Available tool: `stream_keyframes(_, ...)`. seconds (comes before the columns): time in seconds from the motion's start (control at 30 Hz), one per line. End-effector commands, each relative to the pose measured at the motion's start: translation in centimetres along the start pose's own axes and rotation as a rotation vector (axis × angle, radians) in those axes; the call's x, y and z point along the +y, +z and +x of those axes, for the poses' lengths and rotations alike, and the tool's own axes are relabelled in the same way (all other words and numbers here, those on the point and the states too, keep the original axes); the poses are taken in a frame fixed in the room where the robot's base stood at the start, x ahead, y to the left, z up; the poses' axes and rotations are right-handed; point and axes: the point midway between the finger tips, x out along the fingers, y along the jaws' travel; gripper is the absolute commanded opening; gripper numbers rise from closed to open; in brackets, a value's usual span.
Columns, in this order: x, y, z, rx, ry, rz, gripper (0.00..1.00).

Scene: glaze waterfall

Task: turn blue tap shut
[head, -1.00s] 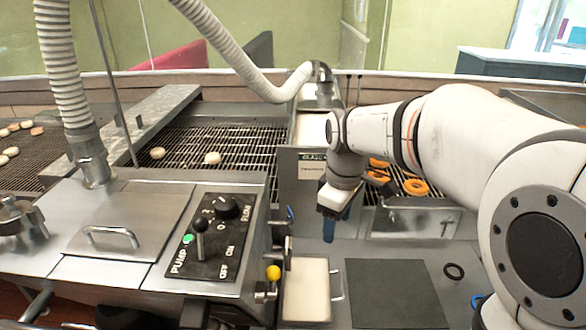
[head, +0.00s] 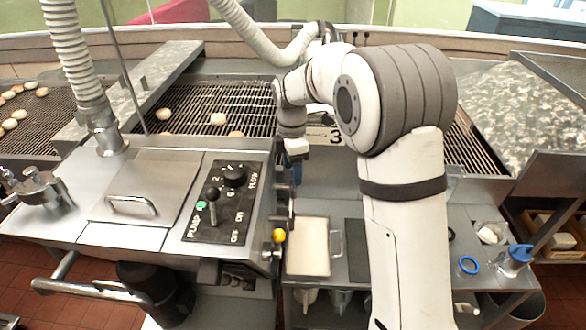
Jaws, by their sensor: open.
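My gripper (head: 294,158) hangs at the right side of the grey glaze machine (head: 160,245), near its far right corner, with its blue fingers pointing down. It is open, with nothing visible between the fingers. The blue tap is not clearly visible; the gripper and the machine's side seem to cover its place. I cannot tell whether the fingers touch it. A yellow knob (head: 278,236) sits lower on the same side of the machine.
A pale tray (head: 307,248) lies on the bench right of the machine. The pump panel (head: 222,203) shows a green light. A blue ring (head: 468,265) and a blue-topped container (head: 519,254) are at right. Doughnuts (head: 218,119) lie on the wire conveyor.

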Motion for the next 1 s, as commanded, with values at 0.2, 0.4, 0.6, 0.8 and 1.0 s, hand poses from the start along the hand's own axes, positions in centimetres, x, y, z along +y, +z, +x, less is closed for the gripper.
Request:
stream_keyframes(0.2, -0.03, 0.05, 1.26, 0.000, 0.000, 0.002, 0.58)
stream_keyframes(0.4, -0.02, 0.08, 1.28, 0.000, 0.001, 0.002, 0.58)
stream_keyframes(0.6, -0.02, 0.11, 1.26, 0.000, 0.001, 0.003, 0.43)
stream_keyframes(0.8, -0.02, 0.13, 1.24, 0.000, 0.001, 0.003, 0.26)
stream_keyframes(1.0, -0.01, 0.15, 1.23, 0.000, 0.002, 0.005, 0.14)
